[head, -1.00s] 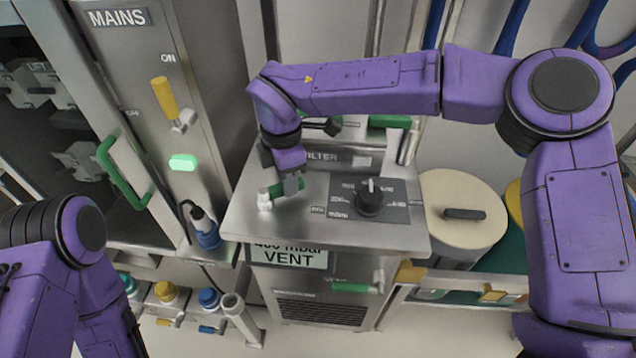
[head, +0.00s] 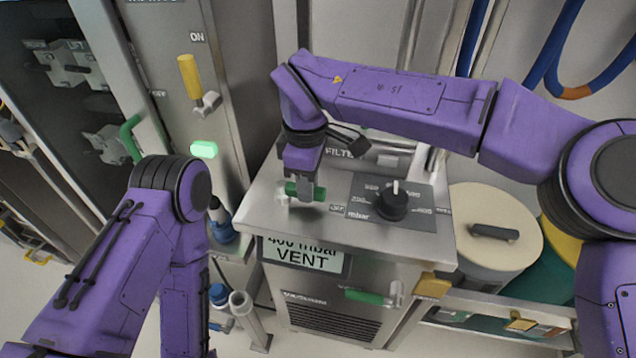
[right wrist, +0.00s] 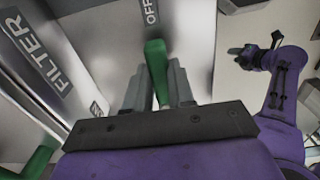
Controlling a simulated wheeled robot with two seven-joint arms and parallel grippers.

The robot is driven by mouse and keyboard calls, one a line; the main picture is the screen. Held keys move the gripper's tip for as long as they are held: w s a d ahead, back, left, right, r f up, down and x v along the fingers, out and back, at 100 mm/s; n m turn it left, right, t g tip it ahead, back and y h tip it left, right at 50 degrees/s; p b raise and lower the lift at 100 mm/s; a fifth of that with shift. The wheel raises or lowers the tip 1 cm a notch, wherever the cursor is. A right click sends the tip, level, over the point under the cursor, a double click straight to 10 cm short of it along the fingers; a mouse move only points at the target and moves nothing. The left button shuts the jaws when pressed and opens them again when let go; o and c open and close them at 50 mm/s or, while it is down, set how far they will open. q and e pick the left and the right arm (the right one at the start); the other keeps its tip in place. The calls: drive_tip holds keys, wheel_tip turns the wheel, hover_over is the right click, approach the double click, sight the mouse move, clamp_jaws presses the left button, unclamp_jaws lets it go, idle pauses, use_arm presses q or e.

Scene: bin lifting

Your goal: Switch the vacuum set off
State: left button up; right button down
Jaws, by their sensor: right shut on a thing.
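The vacuum set (head: 345,250) is a steel cabinet with a sloping top in the middle of the head view. A green lever handle (head: 318,192) with a pale pivot sits on its top. It lies sideways, its free end towards the right. My right gripper (head: 303,190) is shut around this handle. In the right wrist view the green handle (right wrist: 157,72) stands between the fingers (right wrist: 155,85), its end near the OFF label (right wrist: 151,12). The display (head: 305,257) reads 400 mbar VENT. My left arm is raised at left; its jaws are not clear.
A black dial (head: 393,204) is right of the lever. A lower green handle (head: 365,296) is on the front. The mains panel's yellow lever (head: 188,78) stands at ON, with a lit green lamp (head: 204,149). A cream-lidded drum (head: 495,222) stands at right.

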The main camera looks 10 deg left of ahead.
drive_tip(key=shift+s+f, duration=0.2)
drive_tip(key=shift+f, duration=0.1)
drive_tip(key=c, duration=1)
unclamp_jaws()
drive_tip(key=shift+d, duration=0.1)
drive_tip(key=shift+o, duration=0.2)
wheel_tip(320, 180, up, 11)
drive_tip(key=shift+p, duration=0.35)
drive_tip(key=shift+w+f, duration=0.1)
drive_tip(key=shift+f, duration=0.05)
